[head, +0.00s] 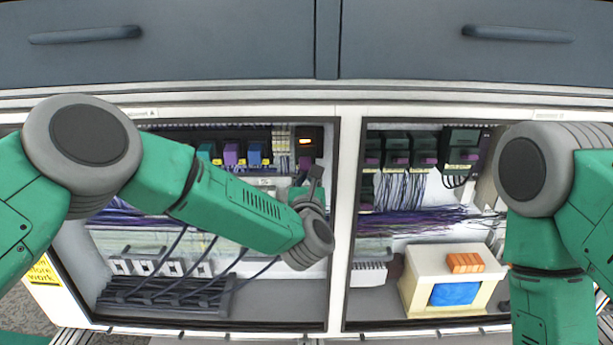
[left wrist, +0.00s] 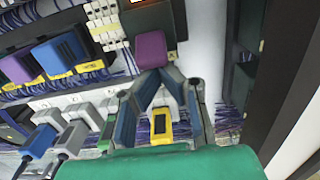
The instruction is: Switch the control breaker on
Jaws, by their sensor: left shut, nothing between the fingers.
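The left cabinet bay holds a row of electrical modules, and no label I can read marks the control breaker. A purple block (left wrist: 151,49) sits under a dark unit with a lit orange display (head: 309,141), just beyond my left fingertips. A small yellow-framed part with a dark centre (left wrist: 161,123) shows between my fingers. A column of pale narrow modules (left wrist: 105,20) is up and left of the purple block. My left gripper (head: 314,178) is shut and empty in front of these modules; its fingertips also show in the left wrist view (left wrist: 163,76). Contact is unclear. My right gripper is out of view.
A central white post (head: 346,210) stands close right of my left gripper. Coloured modules (head: 231,154) line the panel to its left, with cables hanging below. The right bay holds dark modules (head: 396,148) and a cream box (head: 415,288) with an orange block on top.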

